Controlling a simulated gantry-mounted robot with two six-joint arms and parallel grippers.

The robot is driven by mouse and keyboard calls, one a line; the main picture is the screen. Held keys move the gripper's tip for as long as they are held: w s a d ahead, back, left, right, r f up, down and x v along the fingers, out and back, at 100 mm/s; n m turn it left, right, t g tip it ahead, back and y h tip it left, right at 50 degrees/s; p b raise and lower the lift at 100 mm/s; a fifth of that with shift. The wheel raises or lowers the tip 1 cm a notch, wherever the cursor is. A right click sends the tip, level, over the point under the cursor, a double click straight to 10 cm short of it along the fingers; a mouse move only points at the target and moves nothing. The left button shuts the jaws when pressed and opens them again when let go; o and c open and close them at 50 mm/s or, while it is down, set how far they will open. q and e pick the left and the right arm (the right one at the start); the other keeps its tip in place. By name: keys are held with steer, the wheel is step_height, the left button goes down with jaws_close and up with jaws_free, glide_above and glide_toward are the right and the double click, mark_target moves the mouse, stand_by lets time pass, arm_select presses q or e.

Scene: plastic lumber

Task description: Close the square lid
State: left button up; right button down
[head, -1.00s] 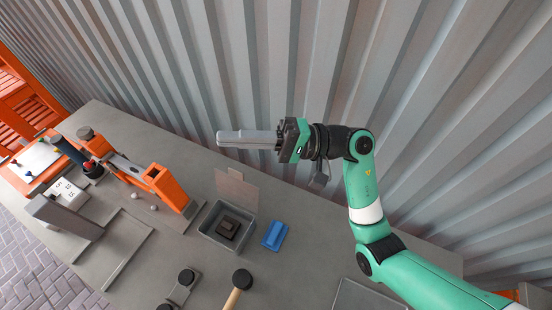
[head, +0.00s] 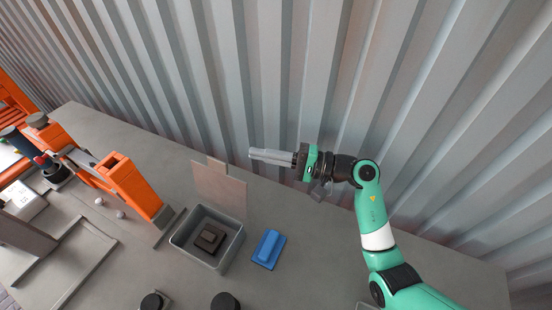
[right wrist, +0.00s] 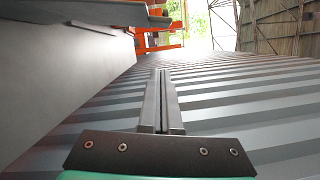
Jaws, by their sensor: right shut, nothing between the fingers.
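The square lid (head: 219,189) is a thin brownish-grey panel with a small tab on its top edge. It stands open, raised at the back edge of a grey square box (head: 228,247). A dark block (head: 209,238) lies inside the box. My right gripper (head: 252,155) is shut and empty, pointing left, to the right of the lid's upper part in the head view and seemingly above the table's back edge. Its long grey fingers also show together in the right wrist view (right wrist: 163,75). The lid and box are not seen in the right wrist view. My left gripper is not in view.
A blue block with a handle (head: 268,248) lies right of the box. An orange machine (head: 135,190) stands to the left, with two small balls (head: 110,208) near it. The corrugated wall (head: 300,70) rises behind the table (head: 370,265), whose right part is mostly bare.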

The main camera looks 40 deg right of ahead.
mark_target(220, 187)
steer(key=w+a+r, duration=0.1)
steer(key=a, duration=0.5)
steer(key=shift+w, duration=0.25)
steer(key=shift+a, duration=0.1)
